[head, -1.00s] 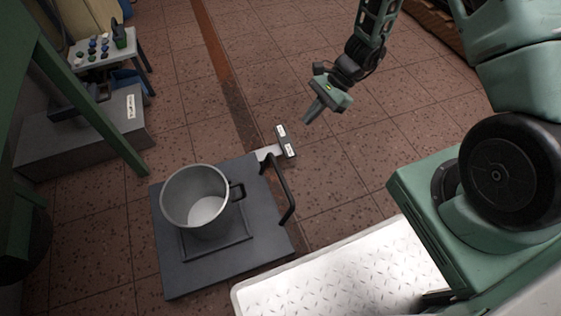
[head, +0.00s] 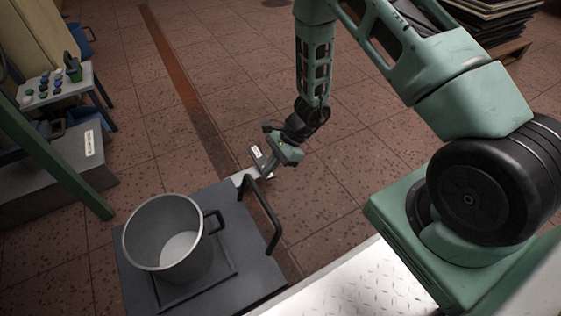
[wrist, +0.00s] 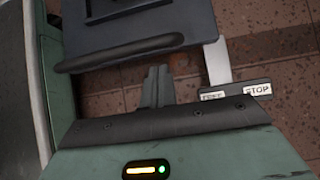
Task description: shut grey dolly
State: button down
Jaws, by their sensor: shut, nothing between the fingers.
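The grey dolly (head: 205,290) is a flat dark platform low on the floor at the lower left of the head view. A black bar handle (head: 264,216) rises at its right side; it also shows in the wrist view (wrist: 120,53). A pale metal arm leads from the dolly's far corner to a pedal (head: 257,155) with white labels. In the wrist view the pedal (wrist: 236,91) reads "FREE" and "STOP", with FREE partly covered. My gripper (head: 268,172) is shut and empty, pointing down beside the pedal. In the wrist view its fingers (wrist: 157,72) lie left of the pedal; contact is unclear.
A large grey pot (head: 170,240) stands on the dolly. A bench with coloured knobs (head: 45,90) and a grey block (head: 60,165) are at the left. Stacked sheets (head: 485,20) lie at the upper right. The tiled floor beyond the dolly is clear.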

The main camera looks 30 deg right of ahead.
jog(key=shift+a+f+b, duration=0.2)
jog(key=shift+a+b, duration=0.15)
jog(key=shift+a, duration=0.7)
